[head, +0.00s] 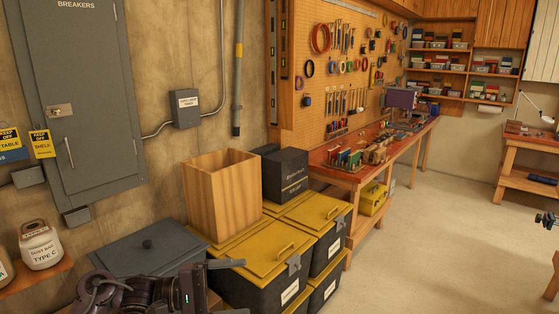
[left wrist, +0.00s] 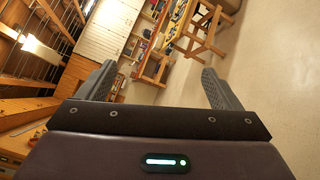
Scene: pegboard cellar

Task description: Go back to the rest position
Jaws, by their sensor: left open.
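My left gripper (head: 238,288) is low in the head view, in front of the black bins with yellow lids. One grey finger shows clearly there; the other is mostly cut off by the bottom edge. In the left wrist view the left gripper (left wrist: 158,82) has its two fingers wide apart with nothing between them. Beyond them is pale floor and wooden furniture, seen tilted.
Black bins with yellow lids (head: 262,252) carry an open wooden box (head: 222,190) and a dark box (head: 285,175). A grey lidded bin (head: 147,246) stands left. A workbench (head: 345,178) runs along the pegboard. The floor (head: 440,235) at right is clear.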

